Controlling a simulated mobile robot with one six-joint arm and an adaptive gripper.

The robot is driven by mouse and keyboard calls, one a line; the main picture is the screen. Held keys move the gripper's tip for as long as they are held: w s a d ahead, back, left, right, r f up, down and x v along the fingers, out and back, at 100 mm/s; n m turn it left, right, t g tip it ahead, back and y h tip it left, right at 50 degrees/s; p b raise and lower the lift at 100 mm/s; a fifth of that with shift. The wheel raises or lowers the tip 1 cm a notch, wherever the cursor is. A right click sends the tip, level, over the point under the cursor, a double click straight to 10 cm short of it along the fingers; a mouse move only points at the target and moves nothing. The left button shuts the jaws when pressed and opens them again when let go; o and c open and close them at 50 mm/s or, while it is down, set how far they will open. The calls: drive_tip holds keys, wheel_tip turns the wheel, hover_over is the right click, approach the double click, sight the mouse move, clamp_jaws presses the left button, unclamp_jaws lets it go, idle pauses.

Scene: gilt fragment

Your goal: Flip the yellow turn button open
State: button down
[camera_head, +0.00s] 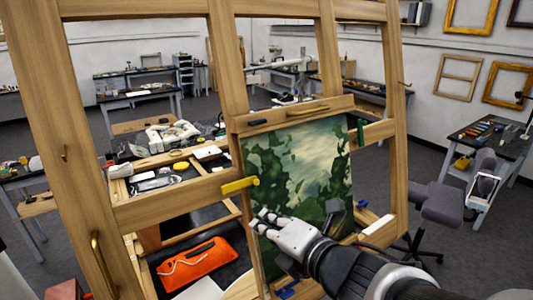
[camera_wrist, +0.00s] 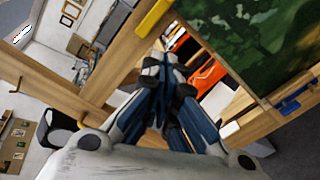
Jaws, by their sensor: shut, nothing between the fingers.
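The yellow turn button (camera_head: 240,185) is a short bar on the wooden frame at the left edge of the green painting (camera_head: 315,160). It lies nearly level, and its right end seems to reach over the painting's edge. In the wrist view the yellow button (camera_wrist: 153,17) shows at the top, partly cut off. My gripper (camera_head: 262,218) is shut and empty, just below and right of the button, in front of the painting's lower left. In the wrist view my gripper (camera_wrist: 160,62) points up toward the button, with a gap showing between them.
A green turn button (camera_head: 361,130) is at the painting's right, a blue one (camera_head: 288,290) below and a black one (camera_head: 257,122) above. Wooden posts and rails (camera_head: 175,200) surround the painting. An orange pouch (camera_head: 196,265) lies behind the frame.

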drive_tip(key=p, duration=0.1)
approach(241, 184)
drive_tip(key=w+a+f, duration=0.2)
drive_tip(key=w+f, duration=0.1)
drive_tip(key=w, duration=0.1)
drive_tip(key=shift+a+f, duration=0.15)
drive_tip(key=shift+a, duration=0.1)
